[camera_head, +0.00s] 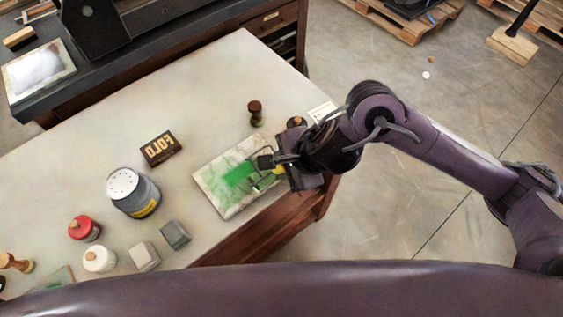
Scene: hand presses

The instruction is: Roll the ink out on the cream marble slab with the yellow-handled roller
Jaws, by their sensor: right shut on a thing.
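The cream marble slab (215,187) lies near the right end of the pale table and bears a bright green patch of ink (238,174). My right gripper (277,165) is over the slab's right side. It is shut on the yellow-handled roller (279,169), of which only a little yellow and part of the frame show. The roller's lower end is at the slab, beside the green ink; I cannot tell whether it touches. My left gripper is not in view.
Behind the slab stand a dark wooden stamp (255,113) and a dark box marked FOLD (161,149). To the left are a grey can (133,193), a red jar (84,228), a white jar (99,258) and grey blocks (175,235). The table's back left is clear.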

